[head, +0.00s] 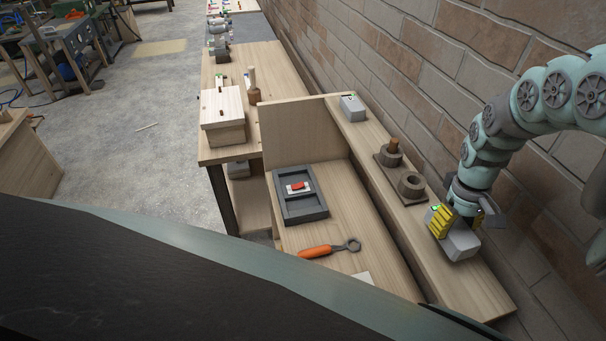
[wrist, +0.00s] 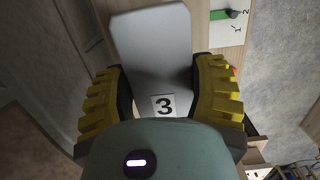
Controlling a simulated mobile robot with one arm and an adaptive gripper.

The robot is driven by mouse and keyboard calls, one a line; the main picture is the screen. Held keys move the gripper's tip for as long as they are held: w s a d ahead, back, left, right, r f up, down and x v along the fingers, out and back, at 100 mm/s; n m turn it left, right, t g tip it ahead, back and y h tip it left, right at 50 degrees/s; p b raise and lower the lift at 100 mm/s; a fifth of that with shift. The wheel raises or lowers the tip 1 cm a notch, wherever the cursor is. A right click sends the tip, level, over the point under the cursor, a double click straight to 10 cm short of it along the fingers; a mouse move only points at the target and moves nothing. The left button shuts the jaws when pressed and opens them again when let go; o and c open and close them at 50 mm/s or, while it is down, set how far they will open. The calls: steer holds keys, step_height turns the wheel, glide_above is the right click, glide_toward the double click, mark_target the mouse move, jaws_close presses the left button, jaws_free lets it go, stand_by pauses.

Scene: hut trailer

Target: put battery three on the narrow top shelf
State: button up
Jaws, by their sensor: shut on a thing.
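Battery three (wrist: 163,105) is a grey block with a black 3 on a white label, seen between my yellow-padded fingers in the wrist view. In the head view the grey battery (head: 462,245) is at the right, over the near end of the narrow top shelf (head: 425,236). My gripper (head: 445,222) is shut on it from above. I cannot tell whether the battery's underside touches the shelf. The fingers and wrist hide part of the battery.
Another grey block (head: 352,108) with a green spot stands at the shelf's far end. Two round holders (head: 411,184) sit mid-shelf. The lower worktop holds a dark tray (head: 301,210) and an orange-handled wrench (head: 316,251). A brick wall runs along the right. A panel marked 1 and 2 (wrist: 231,22) shows in the wrist view.

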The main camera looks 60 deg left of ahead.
mark_target(451, 236)
steer(key=shift+w+d+f, duration=0.1)
steer(key=shift+d, duration=0.2)
step_height(451, 236, down, 2)
steer(key=shift+a+f+p, duration=0.15)
steer(key=shift+f+p, duration=0.1)
steer(key=shift+p, duration=0.1)
steer(key=shift+f, duration=0.45)
steer(key=shift+f, duration=0.2)
steer(key=o, duration=1.3)
steer(key=shift+r, duration=0.15)
